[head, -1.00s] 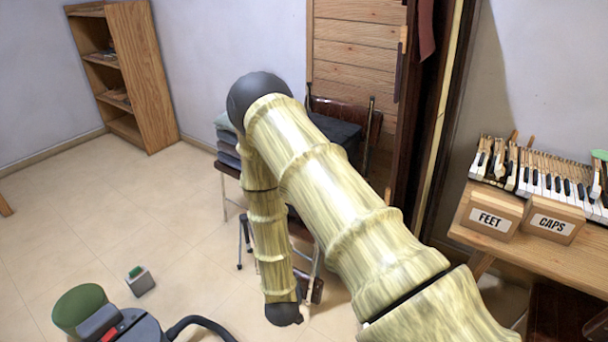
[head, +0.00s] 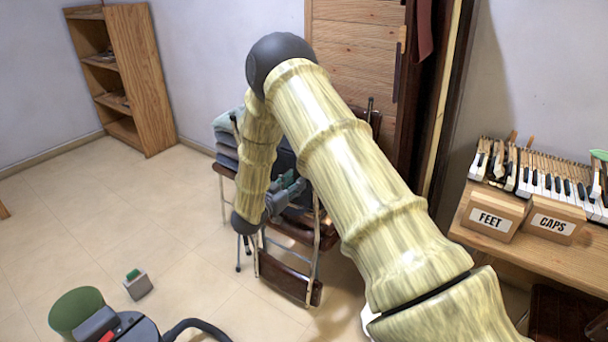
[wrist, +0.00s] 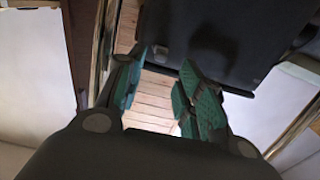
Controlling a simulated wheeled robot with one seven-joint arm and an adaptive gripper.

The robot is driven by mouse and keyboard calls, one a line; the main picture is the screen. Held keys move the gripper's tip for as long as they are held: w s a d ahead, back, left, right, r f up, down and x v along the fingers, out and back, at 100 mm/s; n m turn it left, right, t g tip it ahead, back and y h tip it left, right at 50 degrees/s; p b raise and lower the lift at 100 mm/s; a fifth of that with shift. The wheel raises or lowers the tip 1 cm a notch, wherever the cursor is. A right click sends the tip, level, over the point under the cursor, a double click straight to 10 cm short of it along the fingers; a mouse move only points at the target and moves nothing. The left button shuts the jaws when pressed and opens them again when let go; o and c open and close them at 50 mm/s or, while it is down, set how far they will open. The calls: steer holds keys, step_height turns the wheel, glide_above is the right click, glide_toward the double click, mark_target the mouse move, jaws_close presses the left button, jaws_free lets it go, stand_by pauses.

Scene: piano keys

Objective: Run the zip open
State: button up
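A dark, soft-looking case or bag (wrist: 225,40) fills the top right of the wrist view. In the head view only a dark patch of it (head: 284,158) shows, above a chair and mostly behind my arm. In the head view my gripper (head: 288,187) is just below the dark patch.
Brown metal-framed chairs (head: 288,281) stand around the gripper. Folded cloths (head: 226,150) are stacked on the left. A wooden panel (head: 356,55) is behind. A workbench (head: 470,236) with piano keys and labelled boxes is on the right. Open floor lies to the left.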

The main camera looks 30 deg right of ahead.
steer(key=shift+x, duration=2.95)
steer(key=shift+c, duration=0.2)
jaws_close()
